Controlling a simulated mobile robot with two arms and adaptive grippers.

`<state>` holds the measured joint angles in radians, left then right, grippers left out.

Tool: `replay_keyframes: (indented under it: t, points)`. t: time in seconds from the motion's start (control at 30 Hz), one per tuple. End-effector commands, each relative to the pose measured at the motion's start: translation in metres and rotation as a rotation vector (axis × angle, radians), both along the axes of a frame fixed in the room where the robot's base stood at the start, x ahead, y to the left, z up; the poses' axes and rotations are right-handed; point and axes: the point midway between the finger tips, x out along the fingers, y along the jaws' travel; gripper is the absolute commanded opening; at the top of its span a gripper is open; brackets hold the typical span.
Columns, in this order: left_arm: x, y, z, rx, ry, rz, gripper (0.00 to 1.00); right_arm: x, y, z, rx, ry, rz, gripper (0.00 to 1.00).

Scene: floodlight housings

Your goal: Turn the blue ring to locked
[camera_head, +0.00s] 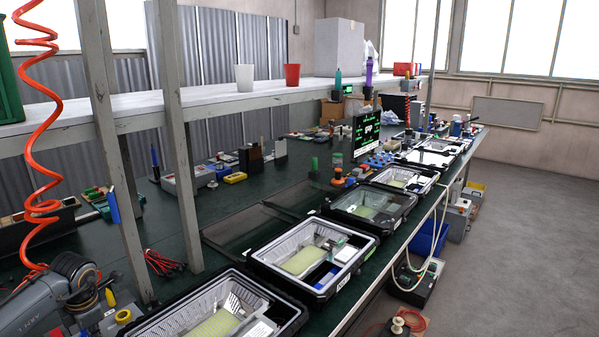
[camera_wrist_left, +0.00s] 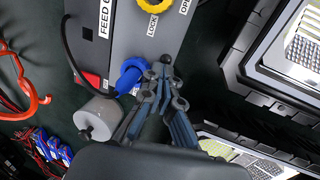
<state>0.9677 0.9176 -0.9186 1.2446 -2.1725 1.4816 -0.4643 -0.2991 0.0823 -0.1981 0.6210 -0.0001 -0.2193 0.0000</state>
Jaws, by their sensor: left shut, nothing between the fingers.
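A blue ring (camera_wrist_left: 131,72) sits on a grey box (camera_wrist_left: 105,45) in the left wrist view, at the box's lower edge. A yellow ring (camera_wrist_left: 155,14) is higher on the same box, beside labels reading LOCK and OPEN. My left gripper (camera_wrist_left: 162,72) is shut and empty, its fingertips just right of the blue ring; I cannot tell whether they touch it. The fingers partly cover the box's edge. In the head view the yellow ring (camera_head: 123,316) shows at the bottom left beside my left arm; the blue ring cannot be made out there. My right gripper is not in view.
A grey cylinder (camera_wrist_left: 98,118) stands just below the blue ring, with a black cable near it. A floodlight housing (camera_wrist_left: 285,50) is at the right. A shelf post (camera_head: 122,170) rises beside my arm.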

Motion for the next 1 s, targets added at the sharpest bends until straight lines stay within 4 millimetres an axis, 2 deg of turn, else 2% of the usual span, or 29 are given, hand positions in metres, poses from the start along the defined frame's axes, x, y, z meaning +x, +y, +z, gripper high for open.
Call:
replay_keyframes:
  t: [1.0]
  points:
    - [-0.018, 0.015, 0.001, 0.006, 0.0, 0.004, 0.0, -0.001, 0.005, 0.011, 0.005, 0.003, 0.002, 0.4]
